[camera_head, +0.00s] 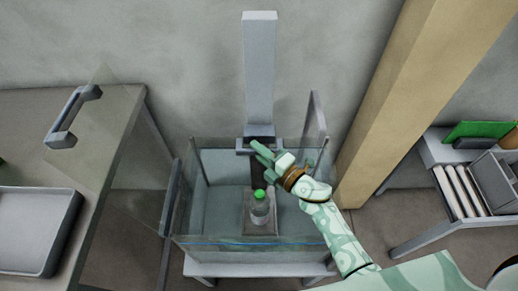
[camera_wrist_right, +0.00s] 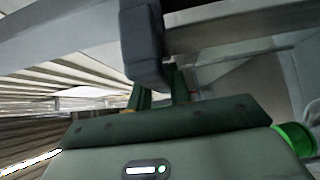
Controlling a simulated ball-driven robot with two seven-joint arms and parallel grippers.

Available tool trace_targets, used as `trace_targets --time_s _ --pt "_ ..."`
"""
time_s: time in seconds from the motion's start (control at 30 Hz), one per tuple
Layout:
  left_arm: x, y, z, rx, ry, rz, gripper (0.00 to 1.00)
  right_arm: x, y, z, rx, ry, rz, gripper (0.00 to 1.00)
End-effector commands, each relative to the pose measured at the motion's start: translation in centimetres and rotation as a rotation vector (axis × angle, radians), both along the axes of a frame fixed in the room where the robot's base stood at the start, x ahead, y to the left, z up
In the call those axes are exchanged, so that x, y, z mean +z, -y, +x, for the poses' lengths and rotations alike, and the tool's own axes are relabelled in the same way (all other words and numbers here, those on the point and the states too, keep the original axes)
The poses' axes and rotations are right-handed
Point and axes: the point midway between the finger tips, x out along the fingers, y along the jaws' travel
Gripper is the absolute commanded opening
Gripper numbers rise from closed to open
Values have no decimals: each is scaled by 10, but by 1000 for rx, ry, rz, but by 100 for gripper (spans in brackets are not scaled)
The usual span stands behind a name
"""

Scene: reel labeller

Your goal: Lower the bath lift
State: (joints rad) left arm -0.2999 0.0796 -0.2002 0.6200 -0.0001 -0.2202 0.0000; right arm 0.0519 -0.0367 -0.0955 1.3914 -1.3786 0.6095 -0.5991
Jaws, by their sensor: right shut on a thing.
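The bath lift has a pale upright column (camera_head: 259,70) against the wall, with a grey crossbar (camera_head: 243,151) at its lower end. A small platform (camera_head: 250,228) sits inside the clear-walled bath (camera_head: 215,165). A clear bottle with a green cap (camera_head: 260,208) stands upright on the platform. My right gripper (camera_head: 262,153) is at the crossbar, above and behind the bottle, and is shut on a grey part of the lift. In the right wrist view a dark grey block (camera_wrist_right: 145,45) is at the fingertips (camera_wrist_right: 155,95). My left gripper is out of view.
A counter with a grey tray (camera_head: 35,225) and a clear panel with a handle (camera_head: 73,118) are at left. A tan post (camera_head: 405,100) stands close right of the bath. A shelf with a rack (camera_head: 495,180) and a green item (camera_head: 480,131) is at far right.

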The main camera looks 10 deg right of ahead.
Motion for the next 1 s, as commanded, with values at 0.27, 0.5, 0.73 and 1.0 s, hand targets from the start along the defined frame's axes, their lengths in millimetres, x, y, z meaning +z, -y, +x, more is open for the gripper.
trace_targets --time_s 0.27,0.5,0.73,1.0 --pt "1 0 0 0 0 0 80 1 0 0 0 2 -1 42" --pt "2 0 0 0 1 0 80 3 0 0 0 3 -1 42" --pt "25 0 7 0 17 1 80 42 1 0 0 9 -4 42" --pt "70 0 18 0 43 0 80 105 -9 -52 2 7 0 42"
